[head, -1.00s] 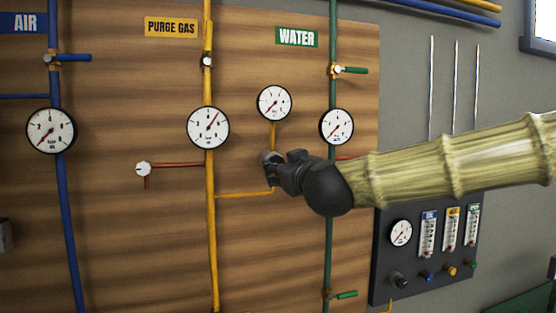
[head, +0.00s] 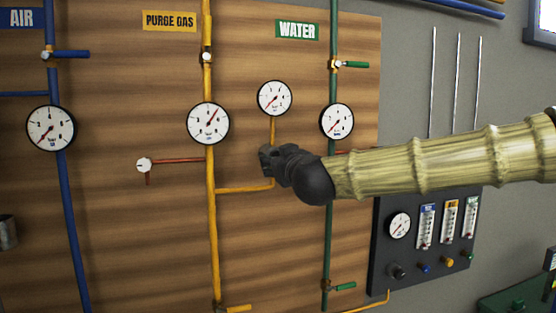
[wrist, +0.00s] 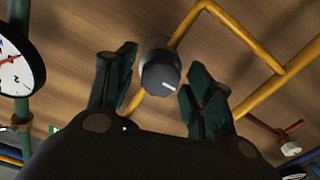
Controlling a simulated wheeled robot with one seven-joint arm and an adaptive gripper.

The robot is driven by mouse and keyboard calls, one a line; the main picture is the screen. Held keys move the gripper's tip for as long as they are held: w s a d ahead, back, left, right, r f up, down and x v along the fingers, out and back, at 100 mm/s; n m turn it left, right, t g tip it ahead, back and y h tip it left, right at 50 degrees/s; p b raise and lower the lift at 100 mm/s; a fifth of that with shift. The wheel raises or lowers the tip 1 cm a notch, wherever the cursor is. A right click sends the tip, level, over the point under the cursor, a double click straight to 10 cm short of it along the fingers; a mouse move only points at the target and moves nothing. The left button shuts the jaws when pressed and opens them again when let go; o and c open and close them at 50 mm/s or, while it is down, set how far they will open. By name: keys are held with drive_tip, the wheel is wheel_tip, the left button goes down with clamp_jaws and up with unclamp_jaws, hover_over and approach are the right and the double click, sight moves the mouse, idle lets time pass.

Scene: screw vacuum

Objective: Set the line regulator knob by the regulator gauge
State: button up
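The regulator knob (wrist: 160,75) is a dark grey, faceted knob with a pale pointer line on its face, on the yellow pipework. In the wrist view it sits between the tips of my gripper (wrist: 160,85). In the head view my gripper (head: 268,158) hides the knob. The regulator gauge (head: 274,98) is a small white dial directly above, on the same yellow branch. Its red needle points to the lower left.
A larger purge gas gauge (head: 208,123) is left of my gripper, and the water gauge (head: 337,121) is to the right on a green pipe (head: 329,235). A red-stemmed valve (head: 144,164) is further left. A dark meter panel (head: 383,250) stands at lower right.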

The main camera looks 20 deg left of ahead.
drive_tip(key=c, duration=0.7)
drive_tip(key=shift+f+m+b, duration=0.1)
drive_tip(key=shift+m+b, duration=0.2)
drive_tip(key=shift+b, duration=0.1)
drive_tip(key=shift+m+b, duration=4.55)
drive_tip(key=shift+m, duration=1.55)
